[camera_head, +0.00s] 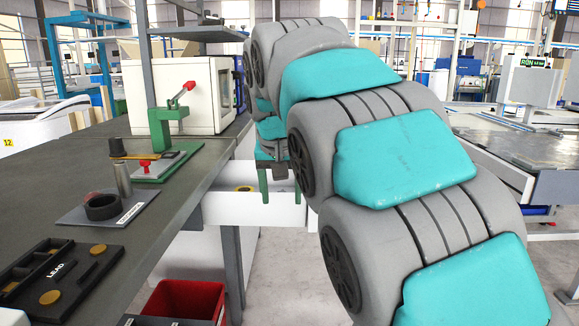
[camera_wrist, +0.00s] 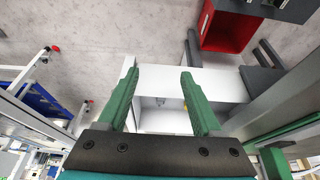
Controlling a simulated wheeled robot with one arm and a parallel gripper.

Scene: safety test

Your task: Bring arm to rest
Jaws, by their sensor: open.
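My arm, in grey and teal links, fills the right half of the head view and reaches away from the camera. My gripper (camera_head: 283,186) hangs at its far end, beside the edge of the workbench, with its green fingers pointing down. In the wrist view my gripper (camera_wrist: 160,85) shows two green fingers spread apart, with nothing between them. Below and beyond the fingers is a white drawer unit (camera_wrist: 225,83). The fingers do not seem to hold anything.
The dark workbench (camera_head: 130,220) on the left bears a green press (camera_head: 165,125), a white cabinet (camera_head: 185,95), a grey plate with a black ring (camera_head: 103,206), and a black tray (camera_head: 60,275). A red bin (camera_head: 185,298) is below. Another table (camera_head: 520,150) stands right.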

